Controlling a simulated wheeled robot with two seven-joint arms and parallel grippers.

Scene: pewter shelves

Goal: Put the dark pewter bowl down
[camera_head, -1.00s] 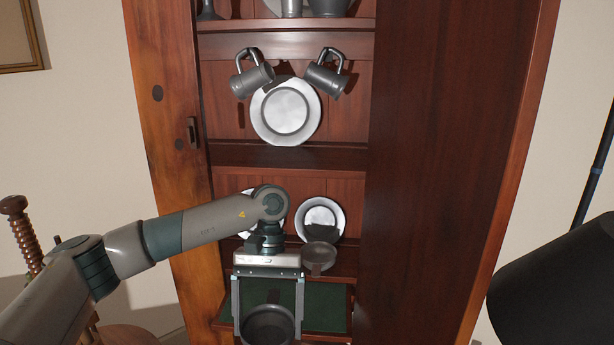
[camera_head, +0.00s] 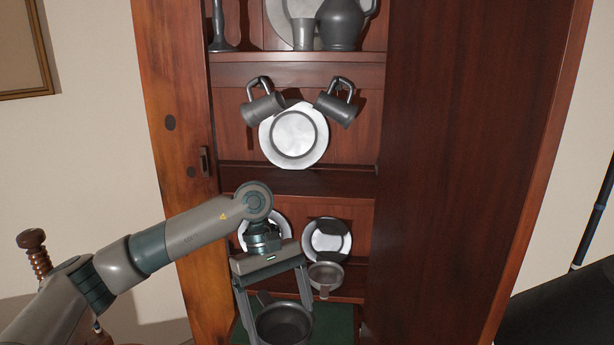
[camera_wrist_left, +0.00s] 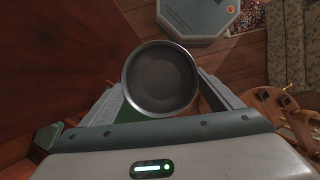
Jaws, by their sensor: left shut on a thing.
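The dark pewter bowl (camera_head: 284,322) is held by my left gripper (camera_head: 278,312) low in front of the cabinet, above a green surface (camera_head: 336,322). The gripper's two fingers close on it from either side. In the left wrist view the round bowl (camera_wrist_left: 161,78) sits between the fingers, with its open side toward the camera. I cannot tell from these views whether the bowl touches the green surface. My right gripper is not in view.
A small dark handled dish (camera_head: 326,275) is on the lower shelf, right of my gripper, before a pewter plate (camera_head: 327,239). Two tankards (camera_head: 263,108) hang above a large plate (camera_head: 294,138). The wooden door (camera_head: 460,170) borders the right side.

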